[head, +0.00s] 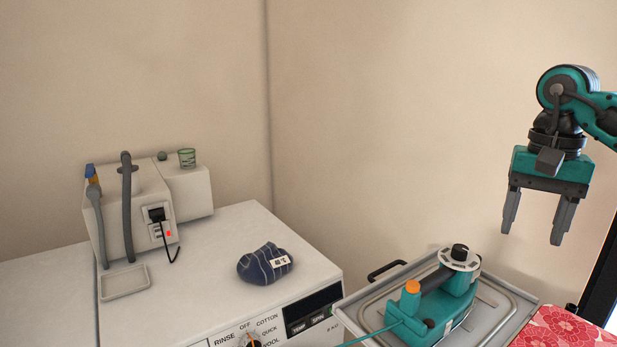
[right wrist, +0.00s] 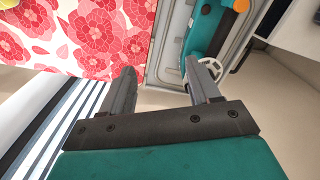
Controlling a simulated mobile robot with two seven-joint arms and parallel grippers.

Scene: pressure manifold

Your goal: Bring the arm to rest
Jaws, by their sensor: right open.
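My right arm comes in from the right edge of the head view, raised above the tray. Its gripper (head: 532,232) points down with its two fingers apart and nothing between them. The fingers also show in the right wrist view (right wrist: 163,88), apart and empty. Below and left of the gripper, a teal device (head: 440,302) with an orange cap, a dark handle and a white dial sits on a grey metal tray (head: 357,307). The gripper is clear of the device. My left gripper is not in view.
A white washing machine (head: 220,260) carries a dark striped bundle (head: 264,263) and a white box unit (head: 125,212) with grey hoses. A red floral cloth (head: 565,328) lies at lower right. Air around the right gripper is free.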

